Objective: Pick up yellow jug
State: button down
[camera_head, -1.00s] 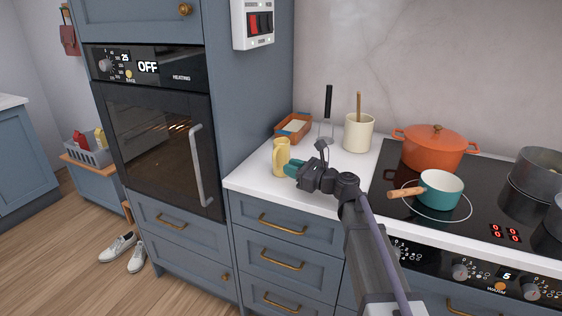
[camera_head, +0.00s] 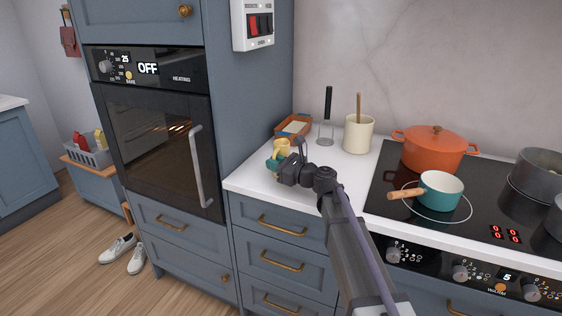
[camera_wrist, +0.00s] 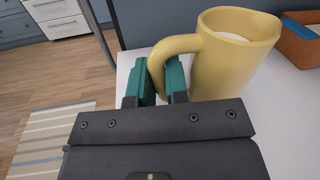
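The yellow jug (camera_head: 282,146) stands upright near the counter's left end. In the wrist view the jug (camera_wrist: 232,62) fills the upper right, and its handle points towards my gripper. My gripper (camera_head: 279,162) is at the jug in the head view and hides its lower part. In the wrist view the two green fingertips of my gripper (camera_wrist: 160,80) are close together, one on each side of the jug's handle, with little gap showing. I cannot tell whether they press on the handle.
An orange tray (camera_head: 294,126) is behind the jug, and a cream crock (camera_head: 358,134) and an upright black-handled utensil (camera_head: 328,103) stand to its right. The tall oven cabinet (camera_head: 255,90) rises on the left. The hob with an orange pot (camera_head: 434,150) and teal saucepan (camera_head: 441,193) is farther right.

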jog(key=shift+r, duration=0.15)
dwell(0.5)
notch_tip(320, 180, up, 10)
jog(key=p, duration=1)
